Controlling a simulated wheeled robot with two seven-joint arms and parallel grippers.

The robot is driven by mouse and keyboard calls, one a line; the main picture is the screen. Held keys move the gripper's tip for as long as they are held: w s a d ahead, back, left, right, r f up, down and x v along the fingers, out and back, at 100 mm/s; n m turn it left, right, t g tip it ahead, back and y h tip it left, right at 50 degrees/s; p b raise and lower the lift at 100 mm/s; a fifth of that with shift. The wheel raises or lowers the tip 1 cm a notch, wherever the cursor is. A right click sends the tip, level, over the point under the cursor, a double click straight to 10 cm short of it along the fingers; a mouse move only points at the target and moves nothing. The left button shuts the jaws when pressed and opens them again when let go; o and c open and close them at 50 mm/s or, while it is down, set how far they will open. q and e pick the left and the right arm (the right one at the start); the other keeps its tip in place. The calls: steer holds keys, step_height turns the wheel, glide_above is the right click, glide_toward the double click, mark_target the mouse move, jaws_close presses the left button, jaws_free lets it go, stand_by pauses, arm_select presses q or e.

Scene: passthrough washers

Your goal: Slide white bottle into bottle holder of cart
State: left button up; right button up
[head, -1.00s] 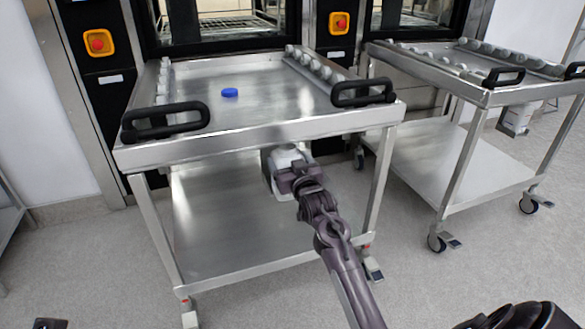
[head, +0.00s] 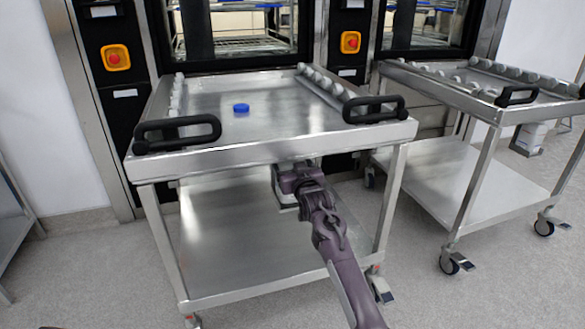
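The cart (head: 270,152) stands in front of me with a steel top and a lower shelf (head: 240,265). My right gripper (head: 290,178) is under the front edge of the top, above the lower shelf. Its arm comes in from the lower right. A pale, whitish patch (head: 287,200), likely the white bottle, shows just below and behind the gripper and is mostly hidden by it. I cannot see the fingertips, so I cannot tell whether they grip it. My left gripper is not in view.
A blue round cap (head: 241,108) lies on the cart top. Black handles (head: 178,134) rise at its front corners. A second cart (head: 470,100) stands to the right, and washers with orange-framed red buttons (head: 115,57) stand behind. The lower shelf's left part is clear.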

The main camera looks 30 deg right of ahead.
stand_by(0.5)
steer(key=shift+p, duration=0.35)
stand_by(0.4)
steer(key=shift+p, duration=0.4)
steer(key=shift+p, duration=0.3)
stand_by(0.3)
steer(key=shift+f, duration=0.15)
steer(key=shift+f, duration=0.45)
stand_by(0.4)
